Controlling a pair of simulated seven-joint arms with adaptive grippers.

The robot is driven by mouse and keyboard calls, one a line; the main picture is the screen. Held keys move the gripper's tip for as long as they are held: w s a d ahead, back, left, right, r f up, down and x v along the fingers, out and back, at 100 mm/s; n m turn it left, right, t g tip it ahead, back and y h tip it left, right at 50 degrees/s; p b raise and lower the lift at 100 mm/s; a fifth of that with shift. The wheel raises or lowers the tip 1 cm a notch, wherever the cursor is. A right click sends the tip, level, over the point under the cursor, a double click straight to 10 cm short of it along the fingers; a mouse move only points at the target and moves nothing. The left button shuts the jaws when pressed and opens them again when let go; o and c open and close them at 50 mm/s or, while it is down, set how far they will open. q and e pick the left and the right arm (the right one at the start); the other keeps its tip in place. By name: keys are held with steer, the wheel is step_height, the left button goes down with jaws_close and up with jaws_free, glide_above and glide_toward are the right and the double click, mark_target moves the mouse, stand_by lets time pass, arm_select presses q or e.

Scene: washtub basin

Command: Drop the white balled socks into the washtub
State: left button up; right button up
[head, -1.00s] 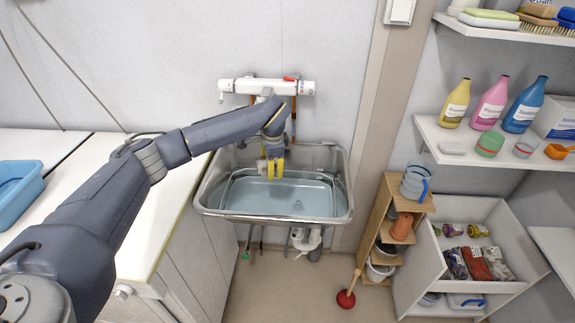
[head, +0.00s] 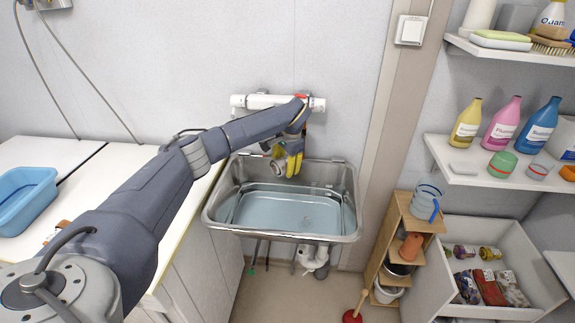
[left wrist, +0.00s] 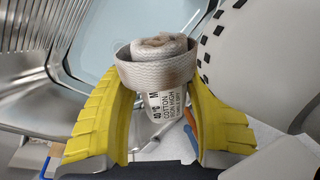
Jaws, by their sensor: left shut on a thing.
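The white balled socks (left wrist: 158,65) show in the left wrist view as a pale rolled bundle with brownish smudges and a printed label. My left gripper (head: 288,172), with yellow fingers, is shut on them; the fingers sit on either side of the bundle in the left wrist view (left wrist: 160,120). In the head view the gripper hangs over the back part of the washtub (head: 285,208). The socks are hard to make out there. The tub holds clear bluish water and stands inside the metal sink (head: 210,214). My right gripper is not in view.
A white wall tap bar (head: 270,102) runs above the sink, close behind my left arm. A light counter with a blue basin (head: 25,197) lies at left. A wooden rack (head: 395,245) and shelves with bottles (head: 500,122) stand at right.

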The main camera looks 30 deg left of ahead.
arm_select(q)
steer(key=shift+s+d+x, duration=0.1)
steer(key=shift+d+x, duration=0.05)
steer(key=shift+x, duration=0.65)
steer(key=shift+s+d+x, duration=0.1)
steer(key=shift+d+x, duration=0.1)
steer(key=shift+x, duration=0.6)
steer(key=shift+d+x, duration=0.15)
steer(key=shift+x, duration=0.7)
steer(key=shift+f, duration=0.1)
steer(key=o, duration=1.2)
steer(key=v, duration=1.2)
